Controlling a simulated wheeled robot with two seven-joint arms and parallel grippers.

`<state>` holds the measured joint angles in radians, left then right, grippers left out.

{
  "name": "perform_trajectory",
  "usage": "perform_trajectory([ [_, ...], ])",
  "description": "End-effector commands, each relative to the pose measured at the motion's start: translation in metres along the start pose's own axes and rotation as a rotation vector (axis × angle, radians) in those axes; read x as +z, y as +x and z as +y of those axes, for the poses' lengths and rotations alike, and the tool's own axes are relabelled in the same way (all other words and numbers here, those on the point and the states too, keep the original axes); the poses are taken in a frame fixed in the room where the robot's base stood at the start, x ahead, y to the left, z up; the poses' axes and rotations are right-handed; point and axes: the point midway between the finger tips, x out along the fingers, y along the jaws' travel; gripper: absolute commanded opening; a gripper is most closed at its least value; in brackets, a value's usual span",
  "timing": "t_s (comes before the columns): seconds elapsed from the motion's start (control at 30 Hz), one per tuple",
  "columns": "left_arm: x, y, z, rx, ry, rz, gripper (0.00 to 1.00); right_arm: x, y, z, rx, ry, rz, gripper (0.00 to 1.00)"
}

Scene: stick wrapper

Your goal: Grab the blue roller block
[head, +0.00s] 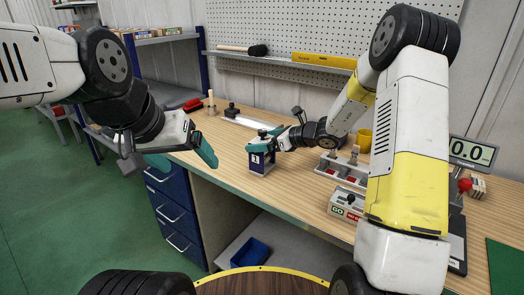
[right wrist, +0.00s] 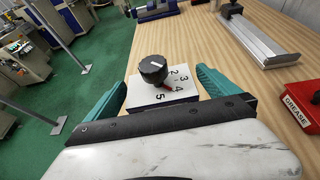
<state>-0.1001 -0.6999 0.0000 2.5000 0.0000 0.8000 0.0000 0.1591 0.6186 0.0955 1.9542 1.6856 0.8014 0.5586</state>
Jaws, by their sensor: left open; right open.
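A dark blue block (head: 262,164) with a pale label stands upright on the wooden bench, near its front edge. In the right wrist view the block (right wrist: 163,97) shows a white, numbered top with a black knob; no roller can be made out. My right gripper (head: 264,142) is at the block's top from the right. Its teal fingers are open, one on each side of the block, with a gap at least on the right side. Finger contact cannot be told. My left gripper (head: 184,154) is open and empty, left of the block, in front of the bench edge.
A metal bar (head: 245,122) lies behind the block, and a red GREASE box (right wrist: 303,102) is at the right in the wrist view. A grey rack (head: 342,172) and a labelled box (head: 346,204) stand to the right. Blue drawers (head: 170,212) are below the bench.

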Motion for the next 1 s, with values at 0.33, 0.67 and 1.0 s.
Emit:
perform_trajectory([
  [0.33, 0.0, 0.0, 0.0, 0.0, 0.0, 0.0, 0.83, 0.0, 0.0014, 0.0, 0.0, -0.001, 0.0, 0.72],
  [0.67, 0.0, 0.0, 0.0, 0.0, 0.0, 0.0, 0.83, 0.0, 0.0011, 0.0, 0.0, 0.0, 0.0, 0.09],
  [1.0, 0.0, 0.0, 0.0, 0.0, 0.0, 0.0, 0.83, 0.0051, -0.0001, -0.0002, 0.0, -0.003, -0.004, 0.09],
])
